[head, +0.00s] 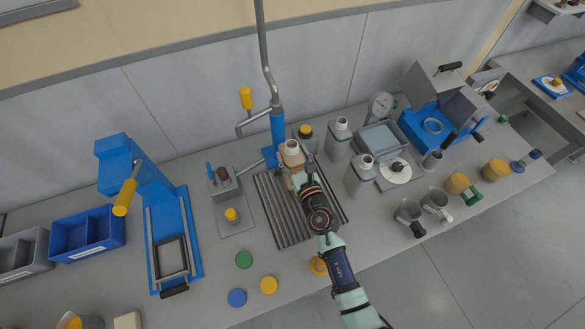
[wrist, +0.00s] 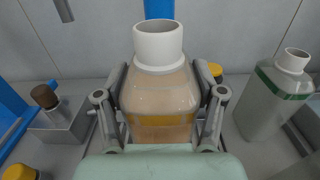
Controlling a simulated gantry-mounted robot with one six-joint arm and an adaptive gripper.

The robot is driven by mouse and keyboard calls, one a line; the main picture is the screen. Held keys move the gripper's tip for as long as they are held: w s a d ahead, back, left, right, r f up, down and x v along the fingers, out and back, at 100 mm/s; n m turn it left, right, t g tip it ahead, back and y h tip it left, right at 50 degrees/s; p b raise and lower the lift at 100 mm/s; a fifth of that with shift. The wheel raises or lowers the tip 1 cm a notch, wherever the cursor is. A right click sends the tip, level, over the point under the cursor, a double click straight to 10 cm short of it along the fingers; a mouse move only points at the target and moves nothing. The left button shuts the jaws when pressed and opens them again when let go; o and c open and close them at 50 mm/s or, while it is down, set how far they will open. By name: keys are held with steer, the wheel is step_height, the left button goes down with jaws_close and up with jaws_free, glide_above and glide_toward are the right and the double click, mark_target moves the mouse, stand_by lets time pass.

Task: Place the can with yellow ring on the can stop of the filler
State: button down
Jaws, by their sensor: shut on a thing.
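The can with yellow ring (head: 291,152) is a tan, squarish can with a white neck. In the wrist view its yellow band (wrist: 160,130) crosses the body below the shoulder. My gripper (wrist: 160,88) is shut on its sides, and the can looks upright. In the head view my gripper (head: 297,172) is over the back of the slatted metal tray (head: 285,215). The filler's blue column (head: 277,130) stands just behind the can, with a grey pipe above. The can stop cannot be made out; the can and gripper cover that area. The can's underside is hidden, so contact below cannot be told.
A can with a green band (wrist: 275,98) stands to the right, with another pale can (head: 360,178) nearer the front. A grey box with a brown knob (head: 223,182) is left of the tray. A dark block with a yellow knob (head: 305,131) is close behind right.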

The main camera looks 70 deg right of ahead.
steer(key=shift+f+b, duration=2.1)
steer(key=shift+b, duration=0.2)
steer(key=shift+c, duration=0.4)
jaws_free()
steer(key=v, duration=1.2)
steer(key=shift+r, duration=0.15)
